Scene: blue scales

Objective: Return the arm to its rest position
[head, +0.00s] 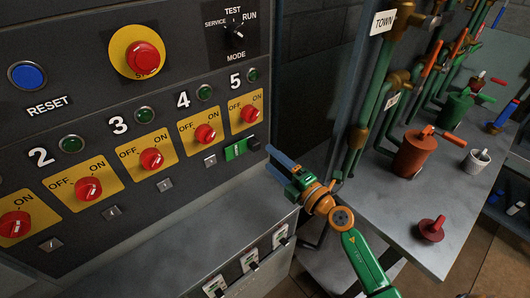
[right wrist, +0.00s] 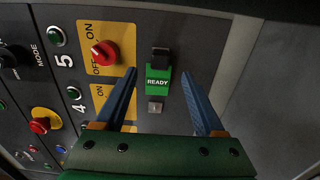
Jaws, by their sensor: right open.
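My right arm (head: 364,262) is green with an orange wrist and comes in from the lower right. Its gripper (head: 272,160) is open, with blue fingers pointing left toward the grey control panel (head: 110,215), near the panel's right edge. In the right wrist view the two blue fingers (right wrist: 158,74) stand apart with nothing held between them. Beyond the gap is a green READY switch (right wrist: 158,82) with a dark upper part; it also shows in the head view (head: 236,149), left of the fingertips. Whether a finger touches the panel I cannot tell. My left gripper is not in view.
Several red OFF/ON knobs (head: 205,133) on yellow plates, a red stop button (head: 144,57) and a blue RESET button (head: 27,75) are on the panel. A ledge (head: 215,235) juts out below. Right stands a grey table (head: 395,210) with a red can (head: 412,155) and pipes.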

